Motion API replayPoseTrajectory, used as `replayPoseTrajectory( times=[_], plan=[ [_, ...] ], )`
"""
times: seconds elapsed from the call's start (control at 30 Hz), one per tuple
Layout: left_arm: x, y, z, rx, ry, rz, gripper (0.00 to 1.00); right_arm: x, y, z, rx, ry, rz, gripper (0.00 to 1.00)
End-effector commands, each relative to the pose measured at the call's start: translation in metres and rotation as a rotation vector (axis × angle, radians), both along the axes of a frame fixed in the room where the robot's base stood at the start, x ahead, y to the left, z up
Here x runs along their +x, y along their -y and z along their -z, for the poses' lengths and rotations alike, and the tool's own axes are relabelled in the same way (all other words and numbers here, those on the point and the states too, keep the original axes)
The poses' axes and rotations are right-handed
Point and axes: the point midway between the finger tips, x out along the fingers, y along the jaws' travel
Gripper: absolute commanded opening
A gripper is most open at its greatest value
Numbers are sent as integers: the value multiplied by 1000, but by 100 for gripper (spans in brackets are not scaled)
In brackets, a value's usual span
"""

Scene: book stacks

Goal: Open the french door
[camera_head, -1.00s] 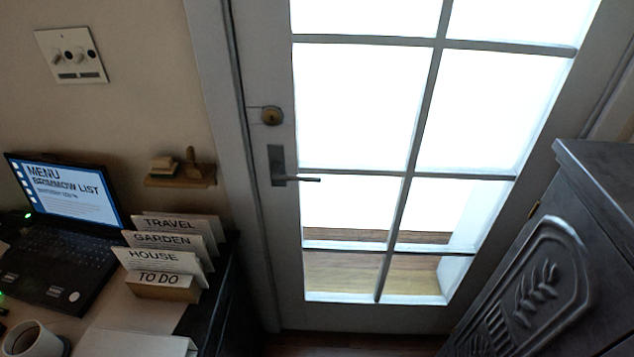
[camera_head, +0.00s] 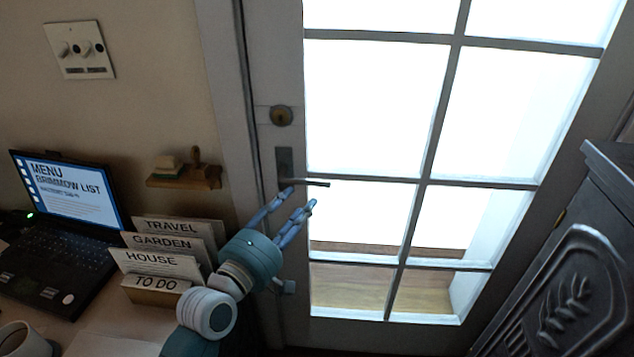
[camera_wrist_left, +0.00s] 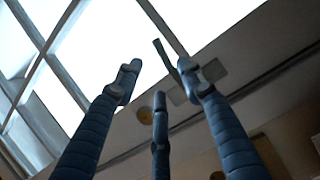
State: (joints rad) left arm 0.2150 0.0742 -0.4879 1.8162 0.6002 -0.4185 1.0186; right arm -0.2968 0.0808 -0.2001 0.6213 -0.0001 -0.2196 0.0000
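The french door (camera_head: 290,240) is shut, with a dark frame and bright glass panes. Its lever handle (camera_head: 308,183) sits on a plate at the left side of the door, below a round brass lock (camera_head: 281,116). My left gripper (camera_head: 301,197) is just below the handle with its blue fingers spread and nothing between them. In the left wrist view the open fingers (camera_wrist_left: 160,85) point up towards the door, and the handle (camera_wrist_left: 165,55) shows between the fingertips. I cannot tell whether a finger touches it. My right gripper is not in view.
A desk at left holds a laptop (camera_head: 65,215), a card holder (camera_head: 156,291) and a mug (camera_head: 25,340). A small wall shelf (camera_head: 185,181) carries a stamp. A dark carved cabinet (camera_head: 560,290) stands at right, near the door.

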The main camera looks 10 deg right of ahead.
Motion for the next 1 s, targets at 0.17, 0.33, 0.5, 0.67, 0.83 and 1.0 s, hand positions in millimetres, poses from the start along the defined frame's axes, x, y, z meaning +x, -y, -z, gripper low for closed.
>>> replayPoseTrajectory(
  times=[0.17, 0.33, 0.5, 0.67, 0.83, 1.0],
  plan=[
    [20, 17, -3, -1, 1, 0, 39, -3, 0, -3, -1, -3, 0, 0],
    [46, 38, -2, 2, 1, 0, 39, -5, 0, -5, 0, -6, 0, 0],
    [67, 56, -1, 4, 0, 0, 39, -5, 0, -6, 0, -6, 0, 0],
    [77, 65, 0, 3, 0, -1, 39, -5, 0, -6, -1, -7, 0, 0],
    [80, 67, 0, 3, 0, -1, 39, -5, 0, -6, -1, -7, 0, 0],
    [80, 67, 0, 3, 0, -1, 39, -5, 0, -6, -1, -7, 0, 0]
  ],
)
